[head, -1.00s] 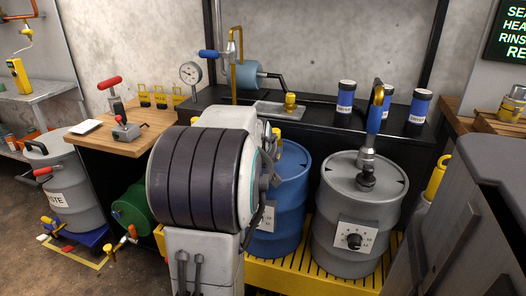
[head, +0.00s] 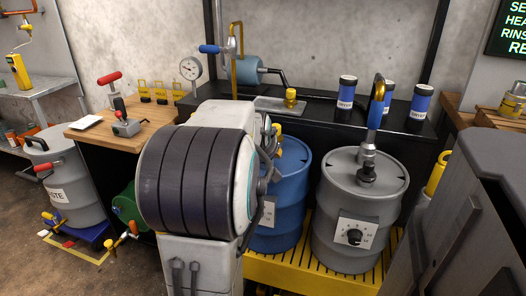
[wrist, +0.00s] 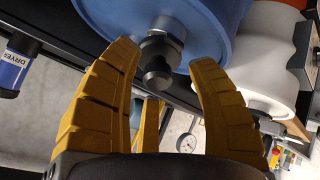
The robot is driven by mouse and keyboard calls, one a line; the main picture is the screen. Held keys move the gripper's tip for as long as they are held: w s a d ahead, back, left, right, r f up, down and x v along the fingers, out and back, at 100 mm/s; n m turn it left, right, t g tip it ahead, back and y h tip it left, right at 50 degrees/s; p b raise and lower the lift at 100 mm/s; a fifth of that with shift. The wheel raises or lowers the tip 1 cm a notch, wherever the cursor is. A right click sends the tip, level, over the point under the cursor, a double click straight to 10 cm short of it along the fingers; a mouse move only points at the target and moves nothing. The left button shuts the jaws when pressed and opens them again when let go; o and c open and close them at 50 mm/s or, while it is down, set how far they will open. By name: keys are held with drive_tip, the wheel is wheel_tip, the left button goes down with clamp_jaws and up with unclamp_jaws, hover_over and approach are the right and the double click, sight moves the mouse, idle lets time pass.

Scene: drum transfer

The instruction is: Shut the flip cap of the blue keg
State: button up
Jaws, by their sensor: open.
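The blue keg (head: 288,205) stands upright on the yellow grating, left of a grey drum. My arm hides its left side and part of its top in the head view. In the wrist view, a large blue rounded surface (wrist: 222,25), apparently the keg, fills the top middle. A metal fitting with a dark, blunt end (wrist: 158,62) stands out from it, between my fingers. I cannot make out whether this is the flip cap or how it stands. My gripper (wrist: 163,60) is open, with yellow fingers either side of the fitting and nothing clearly held.
The grey drum (head: 360,215) with a tall blue-handled fitting stands close right of the keg. Behind are a black bench with blue-labelled cans (head: 347,92) and a blue tank (head: 245,75). A dark cabinet (head: 470,220) stands at the right. The yellow grating (head: 300,270) lies underneath.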

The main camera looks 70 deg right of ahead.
drive_tip(key=v, duration=1)
drive_tip(key=shift+a, duration=0.1)
